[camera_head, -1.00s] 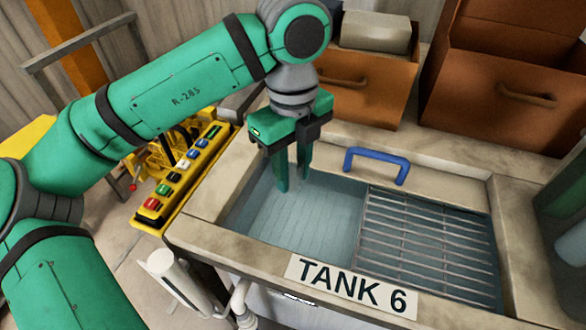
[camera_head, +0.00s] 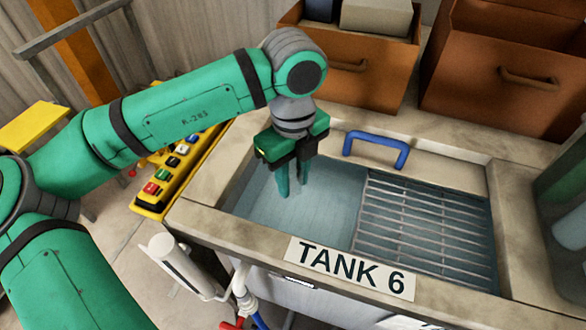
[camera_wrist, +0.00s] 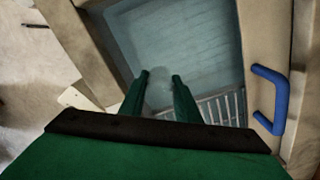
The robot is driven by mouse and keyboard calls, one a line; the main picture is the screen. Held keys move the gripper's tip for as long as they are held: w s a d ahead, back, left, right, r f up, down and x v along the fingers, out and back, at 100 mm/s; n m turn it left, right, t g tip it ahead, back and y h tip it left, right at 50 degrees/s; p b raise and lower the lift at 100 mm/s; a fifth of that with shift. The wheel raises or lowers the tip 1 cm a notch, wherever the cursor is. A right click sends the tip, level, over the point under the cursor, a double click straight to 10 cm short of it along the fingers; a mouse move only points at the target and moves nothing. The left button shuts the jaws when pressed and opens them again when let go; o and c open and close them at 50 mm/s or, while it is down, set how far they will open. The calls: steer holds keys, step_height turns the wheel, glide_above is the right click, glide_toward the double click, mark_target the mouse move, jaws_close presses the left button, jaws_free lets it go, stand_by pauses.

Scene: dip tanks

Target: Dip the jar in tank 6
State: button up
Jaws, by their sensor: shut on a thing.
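Tank 6, a pale basin with a "TANK 6" label (camera_head: 346,267) on its front edge, holds blue-grey liquid (camera_head: 330,205) in its left part. My gripper (camera_head: 292,187) points down into this open left part, with its fingertips low at the liquid. In the wrist view my gripper (camera_wrist: 160,77) has its two green fingers a small gap apart. A faint, clear, glassy shape, the jar (camera_wrist: 159,95), shows between them. The jar cannot be made out in the head view, and its depth in the liquid is unclear.
A metal drain rack (camera_head: 425,235) fills the tank's right part. A blue handle (camera_head: 376,138) stands on the back rim and also shows in the wrist view (camera_wrist: 283,95). Orange boxes (camera_head: 350,85) stand behind. A yellow button panel (camera_head: 172,180) lies left; a green cylinder (camera_head: 570,195) stands right.

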step_height(320, 180, down, 14)
steer(key=shift+r, duration=0.2)
steer(key=shift+f, duration=4.25)
steer(key=shift+r, duration=9.2)
